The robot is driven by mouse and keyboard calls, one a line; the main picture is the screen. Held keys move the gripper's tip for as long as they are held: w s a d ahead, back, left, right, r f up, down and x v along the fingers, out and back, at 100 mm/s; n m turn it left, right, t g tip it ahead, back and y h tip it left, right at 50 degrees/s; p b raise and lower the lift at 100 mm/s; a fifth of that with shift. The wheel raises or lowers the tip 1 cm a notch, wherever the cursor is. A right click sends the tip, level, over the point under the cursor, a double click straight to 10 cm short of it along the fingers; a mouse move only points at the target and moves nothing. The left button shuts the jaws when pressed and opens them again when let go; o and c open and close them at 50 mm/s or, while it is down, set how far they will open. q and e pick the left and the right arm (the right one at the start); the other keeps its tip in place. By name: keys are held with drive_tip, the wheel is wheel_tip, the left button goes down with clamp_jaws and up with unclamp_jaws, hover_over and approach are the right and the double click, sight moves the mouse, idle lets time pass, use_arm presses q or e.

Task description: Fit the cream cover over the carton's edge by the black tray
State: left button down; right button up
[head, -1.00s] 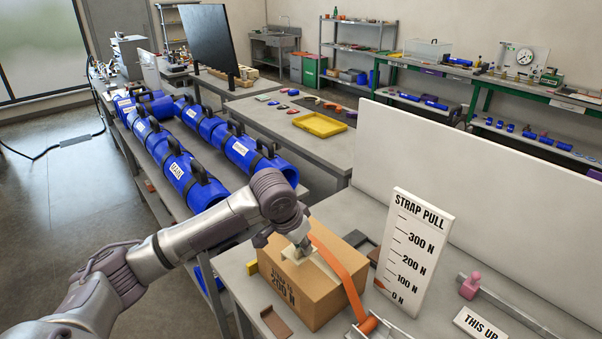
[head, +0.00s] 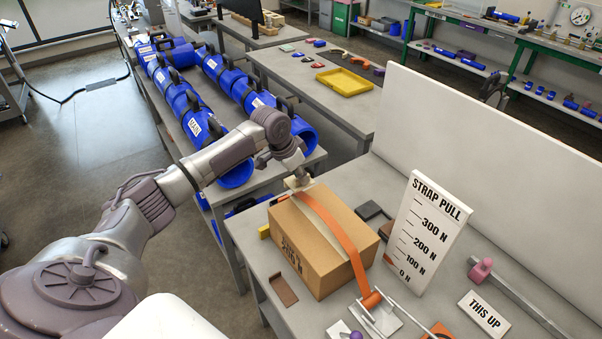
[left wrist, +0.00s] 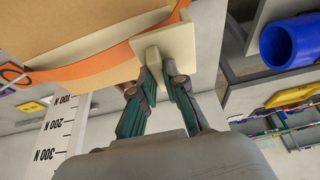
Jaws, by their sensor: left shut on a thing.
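The cream cover (head: 298,183) is at the far top edge of the cardboard carton (head: 318,262), close to the orange strap (head: 335,226). My left gripper (head: 301,173) is shut on it. In the left wrist view the fingers (left wrist: 163,72) pinch a tab of the cream cover (left wrist: 178,46), which lies beside the carton (left wrist: 75,25) and the strap (left wrist: 105,52). Whether it touches the carton is unclear. A dark tray (head: 371,210) lies behind the carton. My right gripper is not in view.
The STRAP PULL board (head: 428,228) stands right of the carton. A strap ratchet (head: 375,302) is in front, and a brown corner piece (head: 283,290) lies left of it. A white panel (head: 485,165) bounds the back. Blue pipes (head: 195,118) lie on the left bench.

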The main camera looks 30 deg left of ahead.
sight(299, 184)
use_arm(q)
drive_tip(key=shift+f+b, duration=0.7)
drive_tip(key=shift+f, duration=0.25)
drive_tip(key=shift+f+b, duration=0.6)
drive_tip(key=shift+b, duration=0.1)
drive_tip(key=shift+f, duration=1.4)
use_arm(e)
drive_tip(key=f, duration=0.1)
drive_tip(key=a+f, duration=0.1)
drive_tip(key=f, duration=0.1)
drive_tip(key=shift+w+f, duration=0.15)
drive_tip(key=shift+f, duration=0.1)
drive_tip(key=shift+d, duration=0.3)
use_arm(q)
drive_tip(key=c, duration=1.1)
unclamp_jaws()
drive_tip(key=shift+c, duration=0.2)
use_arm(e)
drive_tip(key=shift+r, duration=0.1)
